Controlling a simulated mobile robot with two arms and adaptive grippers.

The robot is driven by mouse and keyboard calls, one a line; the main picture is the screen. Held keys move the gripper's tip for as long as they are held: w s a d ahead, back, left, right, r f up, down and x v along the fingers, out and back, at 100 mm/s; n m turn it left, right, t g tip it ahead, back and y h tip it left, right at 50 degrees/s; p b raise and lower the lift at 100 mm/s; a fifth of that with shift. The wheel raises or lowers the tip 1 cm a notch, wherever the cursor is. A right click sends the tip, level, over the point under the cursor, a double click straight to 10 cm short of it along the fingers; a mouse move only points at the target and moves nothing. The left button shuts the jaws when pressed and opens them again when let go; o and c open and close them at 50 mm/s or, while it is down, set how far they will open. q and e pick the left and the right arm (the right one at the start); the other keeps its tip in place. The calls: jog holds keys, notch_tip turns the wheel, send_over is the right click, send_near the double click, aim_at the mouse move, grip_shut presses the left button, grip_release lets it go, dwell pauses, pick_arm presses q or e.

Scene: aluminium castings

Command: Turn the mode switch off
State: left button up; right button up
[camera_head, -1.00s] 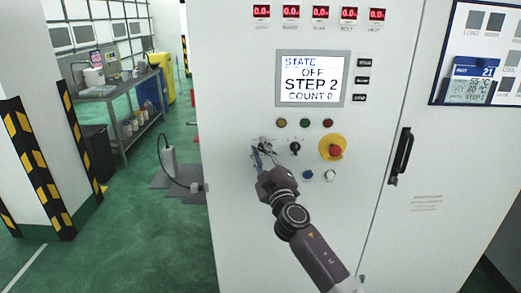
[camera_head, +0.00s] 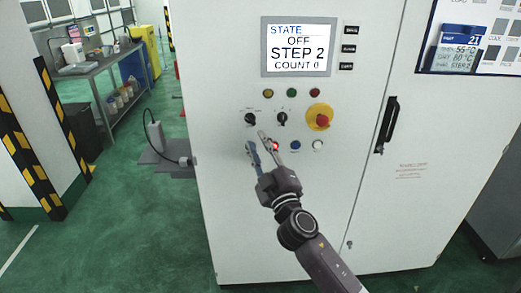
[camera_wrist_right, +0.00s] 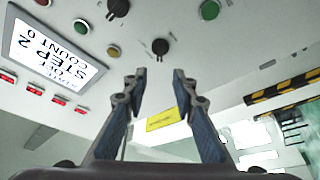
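The cabinet panel has two black rotary knobs, a left one (camera_head: 250,119) and a right one (camera_head: 282,118). I cannot read which is the mode switch. In the right wrist view, the left knob (camera_wrist_right: 160,47) is beyond the fingertips and the other (camera_wrist_right: 117,8) is at the top edge. My right gripper (camera_head: 257,140) is open and empty, just below the left knob in the head view, apart from it in the wrist view (camera_wrist_right: 160,82). The screen (camera_head: 299,47) reads STATE OFF, STEP 2, COUNT 0. My left gripper is not in view.
A yellow-ringed red emergency button (camera_head: 321,119) is right of the knobs. Indicator lights (camera_head: 291,93) sit above; blue (camera_head: 295,145) and white (camera_head: 317,145) buttons sit below. A black door handle (camera_head: 388,124) stands farther right.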

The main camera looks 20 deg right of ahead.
jog(key=shift+v, duration=0.9)
jog(key=s+d+f+m+g+b, duration=0.1)
jog(key=s+f+g, duration=0.15)
jog(key=f, duration=1.05)
jog(key=s+f+m+g, duration=0.1)
jog(key=f+g, duration=0.2)
jog(key=f, duration=0.9)
jog(key=s+d+f+m+g+b, duration=0.1)
jog(key=s+f+g, duration=0.1)
jog(key=f, duration=1.1)
jog(key=s+f+m+g, duration=0.1)
jog(key=s+f+g, duration=0.1)
jog(key=s+f, duration=0.7)
jog(key=s+f+g, duration=0.3)
jog(key=s+f, duration=0.4)
jog(key=f, duration=0.5)
jog(key=s+f+m+g, duration=0.1)
jog(key=s+f, duration=0.4)
jog(key=s, duration=0.7)
jog(key=s+f+m+g+b, duration=0.1)
jog(key=s+f+g, duration=0.3)
jog(key=s, duration=0.8)
jog(key=s+f+m+g, duration=0.1)
jog(key=s+f+g, duration=0.1)
jog(key=s+f, duration=0.6)
jog(key=s, duration=0.5)
jog(key=shift+a+f+b, duration=0.15)
jog(key=shift+a+b, duration=0.15)
jog(key=shift+b, duration=0.05)
